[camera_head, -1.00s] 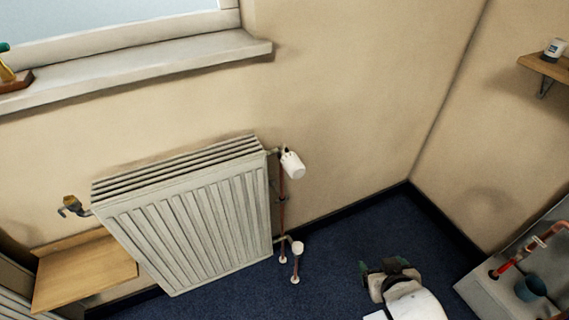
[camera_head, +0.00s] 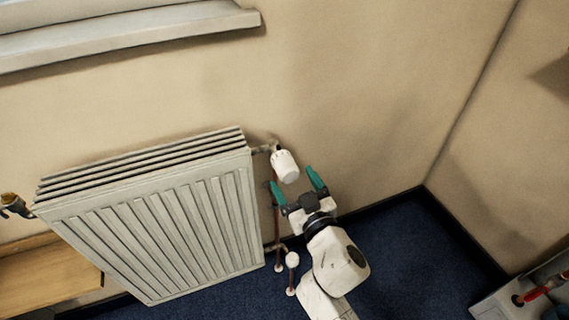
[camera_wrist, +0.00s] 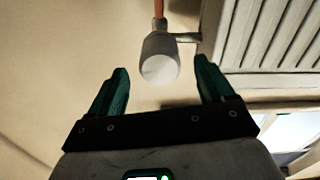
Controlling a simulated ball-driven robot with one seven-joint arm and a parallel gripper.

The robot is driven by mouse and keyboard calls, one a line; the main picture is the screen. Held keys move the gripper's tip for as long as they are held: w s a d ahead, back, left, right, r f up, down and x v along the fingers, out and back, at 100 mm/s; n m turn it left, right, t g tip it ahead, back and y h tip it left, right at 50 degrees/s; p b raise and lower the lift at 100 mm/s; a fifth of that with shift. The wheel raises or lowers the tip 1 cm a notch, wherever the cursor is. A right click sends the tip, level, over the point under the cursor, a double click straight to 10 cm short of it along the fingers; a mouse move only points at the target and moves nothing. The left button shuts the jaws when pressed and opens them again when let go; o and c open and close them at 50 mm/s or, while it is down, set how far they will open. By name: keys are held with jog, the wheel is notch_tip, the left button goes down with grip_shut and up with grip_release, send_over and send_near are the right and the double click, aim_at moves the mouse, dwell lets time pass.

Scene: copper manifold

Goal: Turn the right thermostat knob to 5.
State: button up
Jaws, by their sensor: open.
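The white thermostat knob (camera_head: 285,165) sits at the upper right corner of the radiator (camera_head: 165,215), on a short valve pipe. The gripper also shows in the wrist view (camera_wrist: 162,75). It appears apart from the knob. No number on the knob's scale can be read.
A copper pipe (camera_head: 276,220) runs down beside the radiator to a small white lower valve (camera_head: 292,259). A wooden board (camera_head: 50,275) is at the lower left, and a brass valve (camera_head: 14,204) at the radiator's left. The wall right of the knob is clear.

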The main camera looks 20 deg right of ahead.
aim_at(284, 167)
jog(key=shift+w, duration=3.05)
jog(key=shift+c, duration=0.5)
jog(key=c, duration=0.9)
jog(key=shift+c, duration=0.2)
jog(key=n, duration=1.1)
jog(key=shift+n, duration=0.4)
